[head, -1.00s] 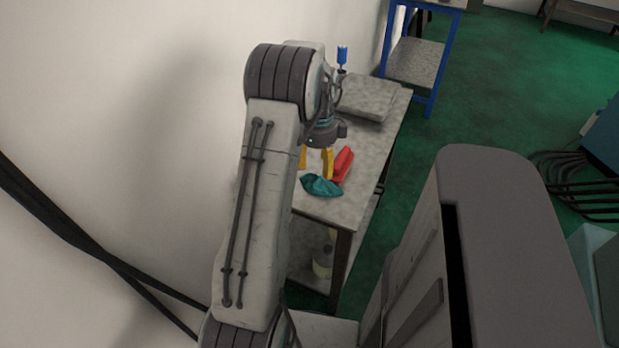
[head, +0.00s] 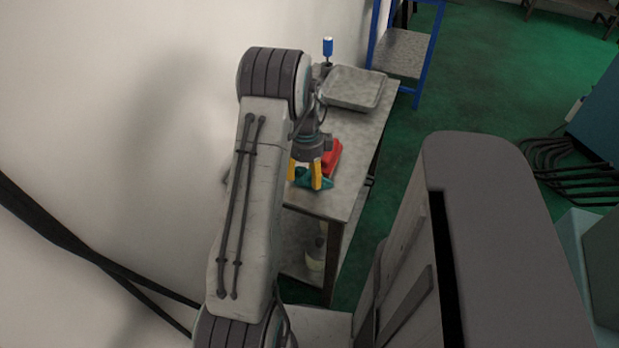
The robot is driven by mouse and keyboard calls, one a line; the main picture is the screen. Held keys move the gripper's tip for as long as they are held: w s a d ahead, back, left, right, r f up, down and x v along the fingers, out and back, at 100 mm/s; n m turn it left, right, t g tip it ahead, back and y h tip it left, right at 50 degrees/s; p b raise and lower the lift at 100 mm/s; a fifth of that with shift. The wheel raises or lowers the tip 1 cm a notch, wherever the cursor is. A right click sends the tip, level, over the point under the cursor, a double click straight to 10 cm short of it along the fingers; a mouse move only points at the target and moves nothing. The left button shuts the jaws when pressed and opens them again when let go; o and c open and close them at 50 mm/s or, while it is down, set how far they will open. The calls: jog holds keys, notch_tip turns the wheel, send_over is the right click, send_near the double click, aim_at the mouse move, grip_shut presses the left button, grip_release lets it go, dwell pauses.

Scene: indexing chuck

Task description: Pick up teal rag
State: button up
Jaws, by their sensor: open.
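The teal rag (head: 328,183) lies crumpled on the grey table near its front end, beside a red cloth-like item (head: 331,158). My gripper (head: 304,182) has yellow fingers and points down over the rag. The fingers are apart, with teal showing between and beside them. Part of the rag is hidden behind the near finger. I cannot tell whether the fingertips touch the rag.
The grey table (head: 348,188) runs along the wall. A grey tray (head: 353,88) and a blue-handled tool (head: 327,48) are at its far end. A pale container (head: 315,256) stands on the lower shelf. A blue-framed stand (head: 405,52) is behind.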

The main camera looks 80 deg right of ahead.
aim_at(309, 181)
grip_shut()
dwell(0.3)
dwell(0.3)
jog(key=shift+a, duration=0.1)
jog(key=shift+s+a+r, duration=0.2)
jog(key=shift+r, duration=0.45)
jog(key=r, duration=0.6)
jog(key=shift+s+a, duration=0.2)
jog(key=s+a+b, duration=0.1)
jog(key=s+a, duration=1)
jog(key=a, duration=0.4)
jog(key=shift+f+b, duration=0.15)
jog(key=shift+b, duration=0.15)
jog(key=shift+s, duration=0.1)
